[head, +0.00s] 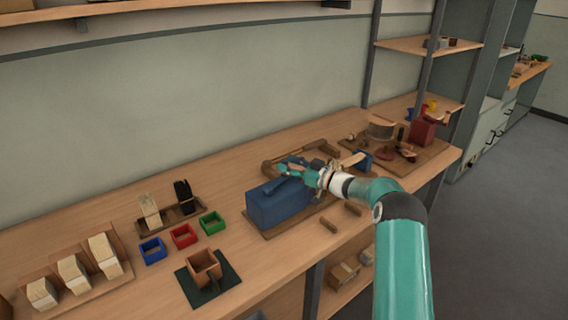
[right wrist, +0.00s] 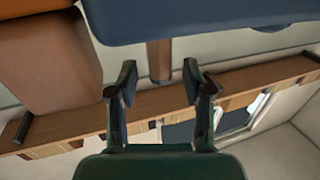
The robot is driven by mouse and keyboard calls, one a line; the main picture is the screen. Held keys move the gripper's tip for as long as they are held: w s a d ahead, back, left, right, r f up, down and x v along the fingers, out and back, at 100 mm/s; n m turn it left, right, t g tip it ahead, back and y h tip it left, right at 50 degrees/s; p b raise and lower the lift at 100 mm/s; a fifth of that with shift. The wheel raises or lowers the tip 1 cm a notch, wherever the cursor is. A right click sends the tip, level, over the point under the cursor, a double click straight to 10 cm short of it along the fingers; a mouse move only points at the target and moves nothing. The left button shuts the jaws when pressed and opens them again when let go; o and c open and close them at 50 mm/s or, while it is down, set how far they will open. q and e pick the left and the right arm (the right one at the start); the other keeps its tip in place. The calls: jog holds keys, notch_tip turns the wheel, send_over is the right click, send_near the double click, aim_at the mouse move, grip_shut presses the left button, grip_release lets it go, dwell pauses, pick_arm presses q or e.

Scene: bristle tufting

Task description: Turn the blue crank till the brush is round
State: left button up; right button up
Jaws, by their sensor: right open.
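A blue boxy machine (head: 272,207) stands on a wooden base on the bench. My right gripper (head: 286,172) is over its top, beside a blue bar-like part there; I cannot tell whether that part is the crank. In the right wrist view my right gripper (right wrist: 160,82) is open, with a brown post (right wrist: 159,62) showing between its fingertips. A large blue surface (right wrist: 190,18) lies beyond the fingers. I cannot tell whether the fingers touch anything. No brush can be made out clearly. My left gripper is not in view.
Small blue (head: 152,250), red (head: 184,236) and green (head: 212,222) boxes stand left of the machine. A brown open box (head: 204,267) is on a dark mat in front. A board with a red block (head: 422,131) is at the right.

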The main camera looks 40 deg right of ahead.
jog(key=s+d, duration=0.1)
jog(key=s, duration=0.8)
jog(key=shift+s+d, duration=0.4)
jog(key=shift+c, duration=0.3)
